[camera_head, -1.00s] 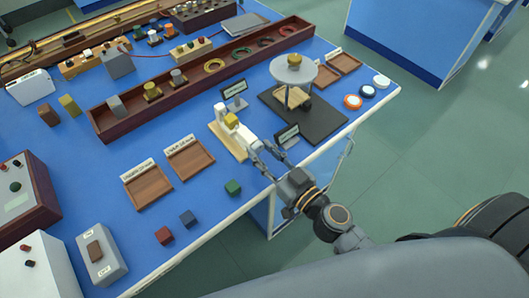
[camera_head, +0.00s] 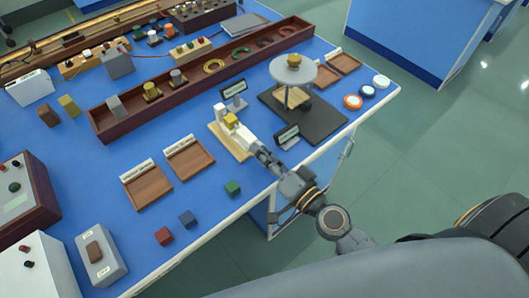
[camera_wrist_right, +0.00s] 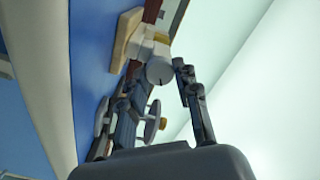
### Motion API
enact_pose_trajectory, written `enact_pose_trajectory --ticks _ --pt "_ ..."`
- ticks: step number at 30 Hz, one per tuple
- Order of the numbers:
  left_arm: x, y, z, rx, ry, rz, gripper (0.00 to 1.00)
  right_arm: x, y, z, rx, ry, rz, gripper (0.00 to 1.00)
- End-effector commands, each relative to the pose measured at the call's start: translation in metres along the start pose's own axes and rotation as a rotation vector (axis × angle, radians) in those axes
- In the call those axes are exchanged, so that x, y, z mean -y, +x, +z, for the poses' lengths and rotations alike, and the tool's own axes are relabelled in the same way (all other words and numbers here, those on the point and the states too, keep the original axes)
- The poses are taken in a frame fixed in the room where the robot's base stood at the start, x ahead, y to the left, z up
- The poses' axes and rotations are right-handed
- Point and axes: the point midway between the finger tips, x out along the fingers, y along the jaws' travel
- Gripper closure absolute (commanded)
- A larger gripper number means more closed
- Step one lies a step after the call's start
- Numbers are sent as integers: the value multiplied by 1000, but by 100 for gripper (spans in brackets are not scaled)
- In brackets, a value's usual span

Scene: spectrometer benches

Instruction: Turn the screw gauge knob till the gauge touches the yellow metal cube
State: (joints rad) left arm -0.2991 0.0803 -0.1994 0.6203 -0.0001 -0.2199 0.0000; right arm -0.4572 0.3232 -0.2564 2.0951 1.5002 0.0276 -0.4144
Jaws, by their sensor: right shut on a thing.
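The white screw gauge (camera_head: 241,137) sits on a pale wooden base (camera_head: 218,139) near the front edge of the blue bench. The yellow metal cube (camera_head: 231,120) rests in its frame; whether the gauge touches it is too small to tell. My right gripper (camera_head: 262,153) is at the knob end of the gauge, its fingers shut on the knob. In the right wrist view the round pale knob (camera_wrist_right: 160,71) lies between the fingertips of the gripper (camera_wrist_right: 156,67), with the yellow cube (camera_wrist_right: 161,38) beyond it. My left gripper is out of view.
A small display (camera_head: 234,89) stands behind the gauge and another sign (camera_head: 287,134) stands to its right. A dark board (camera_head: 318,125) with a round-topped stand lies further right.

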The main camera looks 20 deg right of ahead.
Motion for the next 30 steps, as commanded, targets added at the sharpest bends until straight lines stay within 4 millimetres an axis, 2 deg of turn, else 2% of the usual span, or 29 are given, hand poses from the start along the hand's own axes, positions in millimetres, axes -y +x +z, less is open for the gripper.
enact_pose_trajectory --ticks 30 --pt "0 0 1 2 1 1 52 0 0 0 -2 967 -1 100"
